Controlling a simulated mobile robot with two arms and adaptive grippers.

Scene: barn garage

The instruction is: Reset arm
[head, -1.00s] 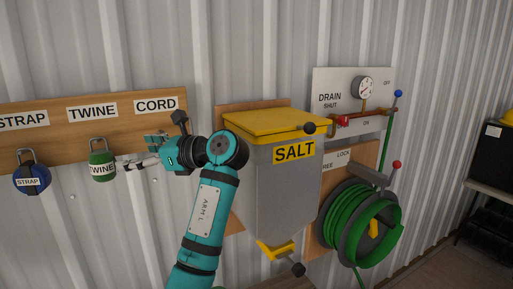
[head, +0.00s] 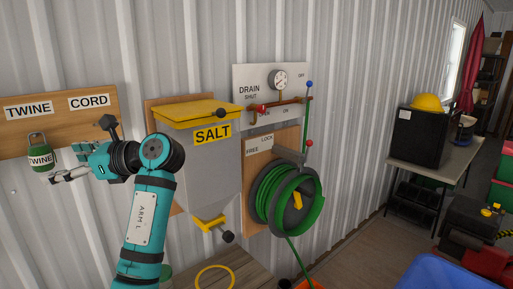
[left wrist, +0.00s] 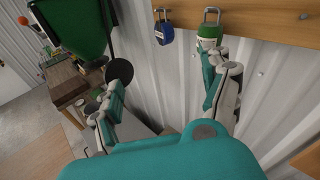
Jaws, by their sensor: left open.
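My left arm rises from the bottom of the head view. Its gripper (head: 66,174) is in front of the wall, close to the lower right of the green TWINE padlock (head: 39,157). In the left wrist view the two fingers (left wrist: 160,75) stand wide apart with nothing between them. The green padlock (left wrist: 208,32) shows there just beyond the right fingertip; I cannot tell whether they touch. A blue padlock (left wrist: 163,33) hangs to its left. My right gripper is in neither view.
The wooden board (head: 68,125) carries TWINE and CORD labels. Right of my arm are the SALT bin (head: 215,165), the drain panel (head: 250,80) and a green hose reel (head: 285,200). A table (head: 440,160) with a black box (head: 418,135) and yellow hard hat (head: 429,102) stands farther right.

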